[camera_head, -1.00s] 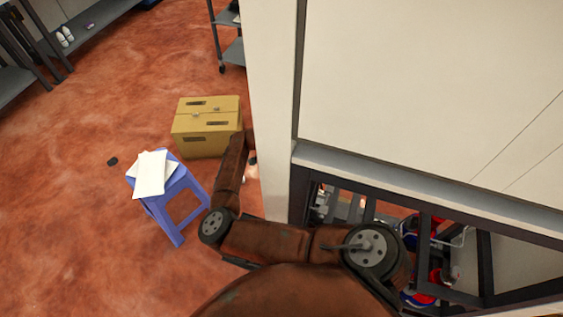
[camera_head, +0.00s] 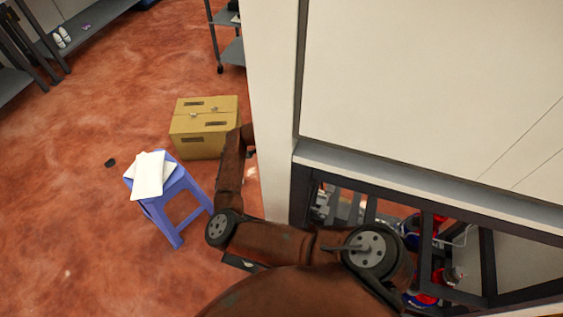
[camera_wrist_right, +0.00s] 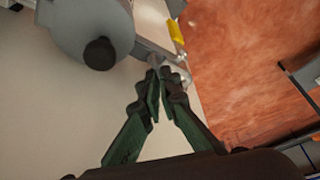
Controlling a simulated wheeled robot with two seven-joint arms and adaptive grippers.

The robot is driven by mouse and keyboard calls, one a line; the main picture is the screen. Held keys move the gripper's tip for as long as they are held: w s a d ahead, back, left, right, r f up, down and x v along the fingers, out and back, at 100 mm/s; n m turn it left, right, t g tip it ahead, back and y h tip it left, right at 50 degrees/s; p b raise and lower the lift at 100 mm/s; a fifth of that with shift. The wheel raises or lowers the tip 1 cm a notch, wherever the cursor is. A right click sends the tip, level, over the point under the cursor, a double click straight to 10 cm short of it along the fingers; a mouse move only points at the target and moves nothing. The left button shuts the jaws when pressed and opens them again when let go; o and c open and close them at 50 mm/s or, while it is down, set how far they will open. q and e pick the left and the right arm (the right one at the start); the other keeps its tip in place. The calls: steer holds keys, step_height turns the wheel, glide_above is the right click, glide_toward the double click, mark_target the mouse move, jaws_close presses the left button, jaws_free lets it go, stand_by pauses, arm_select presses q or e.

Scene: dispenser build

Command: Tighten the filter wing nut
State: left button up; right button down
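In the right wrist view my right gripper (camera_wrist_right: 163,78) has its two green and dark fingers converging, with the tips close together. The tips are at a small pale metal fitting (camera_wrist_right: 157,59) beside a grey rounded housing (camera_wrist_right: 88,30) with a black knob (camera_wrist_right: 99,53). I cannot tell whether the tips grip part of the fitting or only touch it. I cannot make out the wing nut for certain. In the head view one of my arms bends toward the white cabinet edge, and no gripper shows. My left gripper is not in view.
A white cabinet (camera_head: 430,75) on a dark frame (camera_head: 400,185) fills the right of the head view. A cardboard box (camera_head: 205,132) and a blue stool (camera_head: 178,205) with white sheets (camera_head: 148,176) stand on the reddish floor. A yellow tag (camera_wrist_right: 177,32) hangs near the fitting.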

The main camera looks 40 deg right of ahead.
steer(key=c, duration=2.6)
jaws_free()
steer(key=shift+a+f, duration=0.2)
steer(key=shift+a, duration=0.05)
steer(key=shift+c, duration=0.2)
steer(key=o, duration=0.4)
steer(key=shift+o, duration=0.2)
steer(key=shift+r, duration=0.1)
steer(key=shift+d, duration=0.1)
steer(key=v, duration=1.2)
